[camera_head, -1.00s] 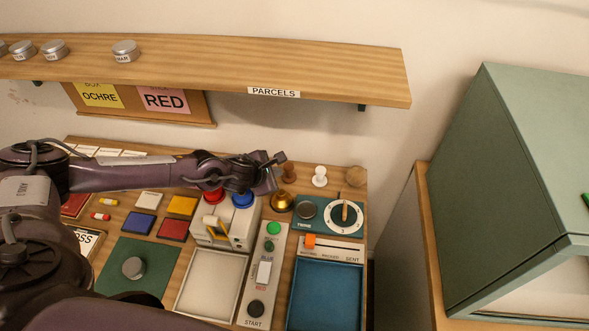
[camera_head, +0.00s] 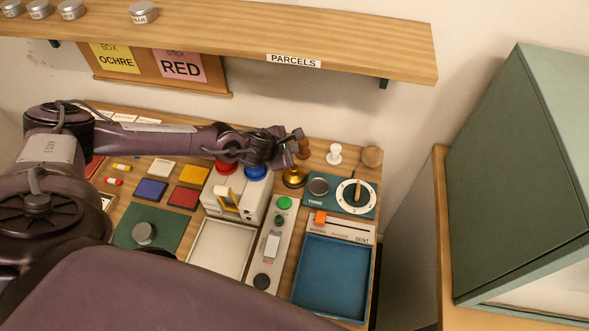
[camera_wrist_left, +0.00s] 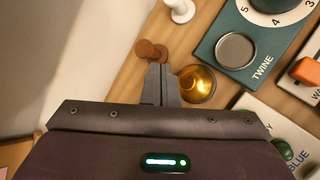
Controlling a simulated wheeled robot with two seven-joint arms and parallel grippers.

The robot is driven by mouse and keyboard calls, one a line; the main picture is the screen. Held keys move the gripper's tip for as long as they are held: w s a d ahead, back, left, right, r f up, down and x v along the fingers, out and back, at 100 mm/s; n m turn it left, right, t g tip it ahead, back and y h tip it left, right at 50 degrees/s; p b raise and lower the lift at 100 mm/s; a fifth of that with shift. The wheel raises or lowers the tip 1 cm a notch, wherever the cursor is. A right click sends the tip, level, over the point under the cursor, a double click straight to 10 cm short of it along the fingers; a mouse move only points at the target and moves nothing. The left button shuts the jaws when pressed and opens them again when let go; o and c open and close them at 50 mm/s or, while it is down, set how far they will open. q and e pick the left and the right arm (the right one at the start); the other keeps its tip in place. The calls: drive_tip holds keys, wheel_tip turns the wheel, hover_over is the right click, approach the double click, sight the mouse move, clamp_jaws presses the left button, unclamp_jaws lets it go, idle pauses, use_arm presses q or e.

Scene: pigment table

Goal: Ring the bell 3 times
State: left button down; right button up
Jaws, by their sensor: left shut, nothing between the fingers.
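The bell is a small golden dome (camera_head: 294,177) on the wooden table, left of the teal twine panel. My left gripper (camera_head: 296,134) is shut and empty. In the head view it appears just above and behind the bell. In the left wrist view the closed fingertips (camera_wrist_left: 160,72) lie beside the bell's left edge in the picture; I cannot tell their height or whether they touch it. My right gripper is not in view.
A brown wooden knobbed piece (camera_head: 304,149) and a white one (camera_head: 334,154) stand behind the bell. The twine panel (camera_head: 318,204) with its dial is to the right. A white box with red and blue buttons (camera_head: 256,173) is to the left. A shelf (camera_head: 350,42) overhangs the back.

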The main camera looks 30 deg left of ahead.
sight(292, 170)
use_arm(q)
wheel_tip(292, 170, down, 6)
drive_tip(key=b, duration=0.4)
idle(0.7)
idle(1.1)
drive_tip(key=shift+f+b, duration=0.4)
drive_tip(key=shift+b, duration=0.15)
drive_tip(key=shift+f, duration=0.1)
